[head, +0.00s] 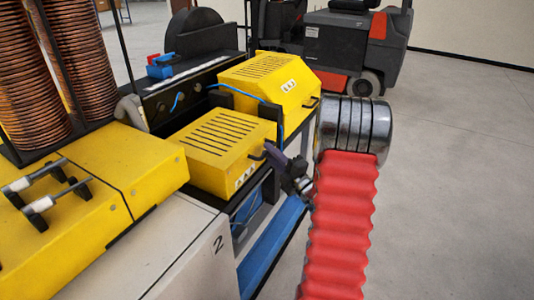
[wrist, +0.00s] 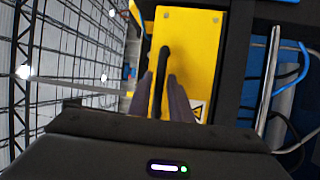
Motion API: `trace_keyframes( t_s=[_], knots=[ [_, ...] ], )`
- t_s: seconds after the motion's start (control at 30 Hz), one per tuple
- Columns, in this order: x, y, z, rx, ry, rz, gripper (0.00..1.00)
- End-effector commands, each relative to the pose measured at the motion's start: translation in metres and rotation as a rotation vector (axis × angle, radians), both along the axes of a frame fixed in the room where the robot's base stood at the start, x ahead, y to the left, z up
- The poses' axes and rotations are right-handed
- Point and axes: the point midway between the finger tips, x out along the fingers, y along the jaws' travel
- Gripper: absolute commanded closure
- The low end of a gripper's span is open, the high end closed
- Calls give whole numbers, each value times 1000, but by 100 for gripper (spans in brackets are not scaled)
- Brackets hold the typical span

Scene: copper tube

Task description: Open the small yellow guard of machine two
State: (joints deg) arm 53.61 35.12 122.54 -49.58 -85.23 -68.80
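The small yellow guard (head: 215,138) is a slotted box cover on machine two, lying closed in the head view. A black handle (head: 257,156) sits on its right end. In the wrist view, the guard's yellow face (wrist: 188,40) fills the upper middle, and the black handle (wrist: 163,65) runs down between my fingers. My gripper (head: 272,153) is at the handle in the head view. In the wrist view my gripper (wrist: 161,92) is open, with one finger on each side of the handle and yellow showing between. Contact with the handle cannot be told.
A second yellow guard (head: 268,80) with its own handle stands just behind. A white cabinet marked 2 (head: 190,250) is in front. Copper coils (head: 88,65) stand at left. A forklift (head: 345,45) is behind. Open floor (head: 455,180) lies right.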

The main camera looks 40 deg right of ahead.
Motion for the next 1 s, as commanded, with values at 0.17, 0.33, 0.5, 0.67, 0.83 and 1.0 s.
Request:
trace_keyframes(
  t_s=[0.17, 0.33, 0.5, 0.67, 0.83, 1.0],
  knots=[
    [9, 0, 1, 2, 1, 0, 81],
    [9, -1, 1, 1, 1, -1, 81],
    [9, -1, 1, 1, 1, -1, 88],
    [9, -1, 1, 1, 1, -1, 99],
    [9, -1, 1, 2, 2, -1, 100],
    [9, -1, 0, 2, 2, -1, 100]
  ],
)
